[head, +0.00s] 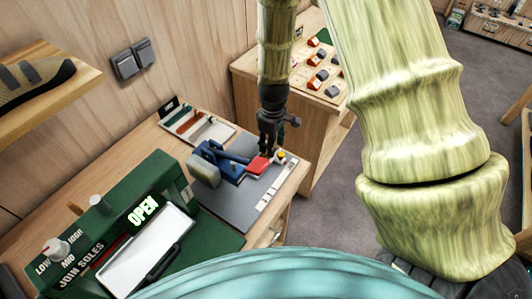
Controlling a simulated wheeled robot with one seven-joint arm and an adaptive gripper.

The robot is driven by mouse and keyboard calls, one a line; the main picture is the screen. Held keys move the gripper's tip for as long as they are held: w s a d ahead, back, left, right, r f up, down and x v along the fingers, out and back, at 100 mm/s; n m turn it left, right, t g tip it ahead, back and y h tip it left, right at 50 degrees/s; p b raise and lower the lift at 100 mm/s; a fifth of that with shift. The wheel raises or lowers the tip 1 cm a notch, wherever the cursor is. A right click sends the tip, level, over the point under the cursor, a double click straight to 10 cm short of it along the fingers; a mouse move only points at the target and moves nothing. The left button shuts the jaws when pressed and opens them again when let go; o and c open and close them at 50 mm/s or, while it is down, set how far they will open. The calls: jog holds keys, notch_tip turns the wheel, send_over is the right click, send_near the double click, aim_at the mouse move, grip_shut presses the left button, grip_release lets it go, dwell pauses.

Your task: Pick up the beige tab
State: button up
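My gripper (268,149), dark grey, points down over the right part of the blue tool on the workbench. Its fingertips are close to a red block (258,165) at the end of that tool. They are too small to show whether they are open or shut, or whether anything is between them. I cannot surely pick out the beige tab. A small yellow and pale piece (281,156) sits just right of the fingertips. A pale strip (264,202) with several sections lies along the right of the grey mat.
The blue tool (228,163) with a pale roller (205,171) stands on the grey mat (232,207). A green machine (120,225) with an OPEN sign is at front left. A tray of tools (197,126) lies behind.

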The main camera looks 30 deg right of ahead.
jog(key=c, duration=0.9)
jog(key=shift+r, duration=0.1)
